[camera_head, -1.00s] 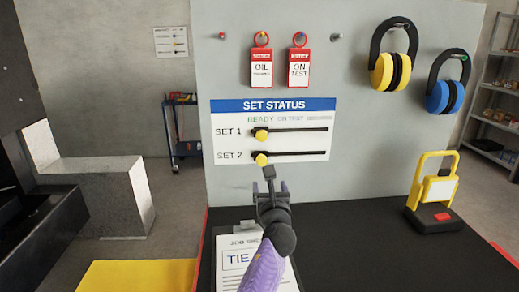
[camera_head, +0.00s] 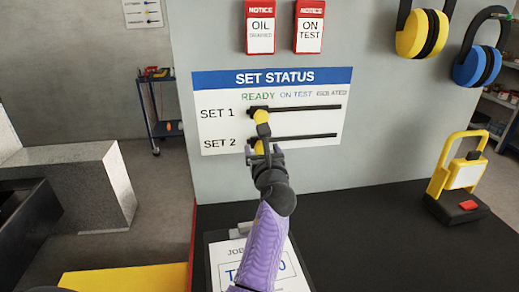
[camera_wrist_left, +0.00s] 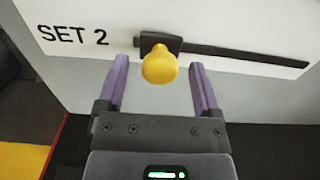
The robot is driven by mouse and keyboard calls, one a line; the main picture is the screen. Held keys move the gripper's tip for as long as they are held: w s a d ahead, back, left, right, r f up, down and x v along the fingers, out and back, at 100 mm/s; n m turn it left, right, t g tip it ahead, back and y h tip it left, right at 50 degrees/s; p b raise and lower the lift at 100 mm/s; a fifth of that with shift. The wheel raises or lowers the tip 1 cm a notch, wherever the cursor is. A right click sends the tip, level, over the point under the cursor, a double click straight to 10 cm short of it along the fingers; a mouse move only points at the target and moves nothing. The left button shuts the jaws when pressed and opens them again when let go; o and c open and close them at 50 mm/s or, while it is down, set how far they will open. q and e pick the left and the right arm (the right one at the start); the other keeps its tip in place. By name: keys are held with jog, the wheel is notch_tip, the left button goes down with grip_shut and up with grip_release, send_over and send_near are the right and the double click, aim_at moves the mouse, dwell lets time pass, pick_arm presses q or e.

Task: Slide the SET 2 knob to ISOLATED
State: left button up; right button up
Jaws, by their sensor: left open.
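The SET STATUS board (camera_head: 215,140) carries two black slots under READY, ON TEST and ISOLATED. The yellow SET 2 knob (camera_wrist_left: 159,66) is at the left end of its slot, under READY; in the head view my left gripper (camera_head: 262,148) partly hides it. In the left wrist view the open fingers of my left gripper (camera_wrist_left: 158,80) stand on either side of the knob, with gaps showing at both sides. The yellow SET 1 knob (camera_head: 261,116) is also at the left end of its slot, just above my gripper. My right gripper is not in view.
Two red NOTICE tags, OIL (camera_head: 260,28) and ON TEST (camera_head: 309,28), hang above the board. Ear defenders (camera_head: 424,32) hang at the right. A yellow-framed device (camera_head: 458,178) stands on the dark bench (camera_head: 370,235). A clipboard sheet lies below my left arm.

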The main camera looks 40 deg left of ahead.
aim_at(300, 149)
pick_arm(q)
jog(key=shift+d, duration=0.1)
jog(key=shift+c, duration=1.1)
grip_shut()
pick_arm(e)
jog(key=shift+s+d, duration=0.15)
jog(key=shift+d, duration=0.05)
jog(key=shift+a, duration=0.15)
pick_arm(q)
jog(key=shift+w+d+b, duration=0.15)
jog(key=shift+w+d, duration=0.8)
jog(key=shift+w, duration=0.2)
jog(key=shift+w+d+b, duration=0.15)
jog(key=shift+w+d, duration=0.75)
jog(key=shift+w, duration=0.3)
jog(key=shift+w+d+b, duration=0.15)
jog(key=shift+w+d, duration=0.8)
jog(key=shift+w, duration=0.2)
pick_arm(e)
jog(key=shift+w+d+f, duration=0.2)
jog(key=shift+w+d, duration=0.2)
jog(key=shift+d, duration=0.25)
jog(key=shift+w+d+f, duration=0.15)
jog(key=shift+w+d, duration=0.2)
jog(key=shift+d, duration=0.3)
